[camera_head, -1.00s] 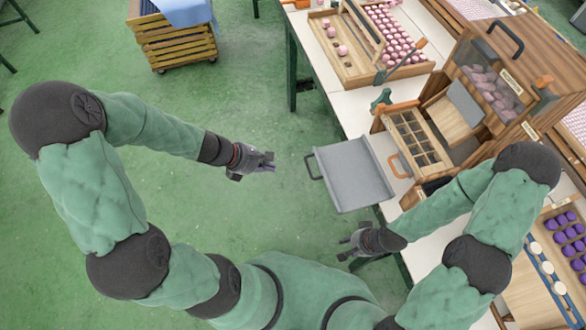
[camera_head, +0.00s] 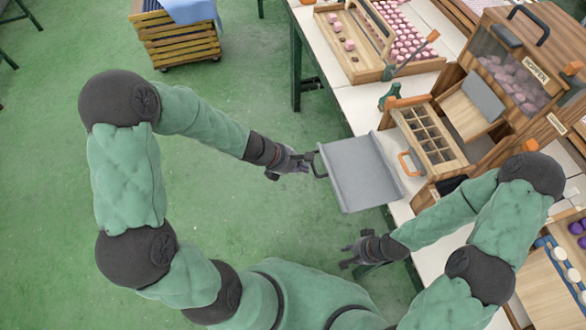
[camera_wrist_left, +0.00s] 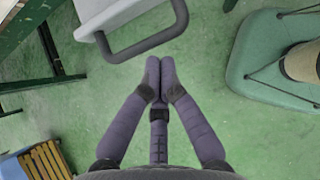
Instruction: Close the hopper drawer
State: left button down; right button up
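A flat grey tray-like drawer (camera_head: 358,172) with raised sides juts out past the table's edge in the head view. Its dark loop handle (camera_head: 320,163) points left, towards my left gripper (camera_head: 306,161). In the left wrist view the handle (camera_wrist_left: 150,45) lies just ahead of my left gripper (camera_wrist_left: 159,62), whose two fingers are together with nothing seen between them. Whether the fingertips touch the handle I cannot tell. The wooden hopper (camera_head: 519,65), with a label, stands to the right of the drawer. My right gripper (camera_head: 350,254) hangs below the drawer; its fingers are too small to judge.
A compartmented wooden box (camera_head: 428,137) with an orange handle (camera_head: 409,163) sits between the grey drawer and the hopper. A wooden tray of pink pieces (camera_head: 345,50) is at the back. A slatted crate (camera_head: 177,45) stands on the floor.

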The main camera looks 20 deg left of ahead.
aim_at(367, 155)
pick_arm(q)
jog(key=shift+w+d, duration=0.1)
jog(key=shift+d, duration=0.05)
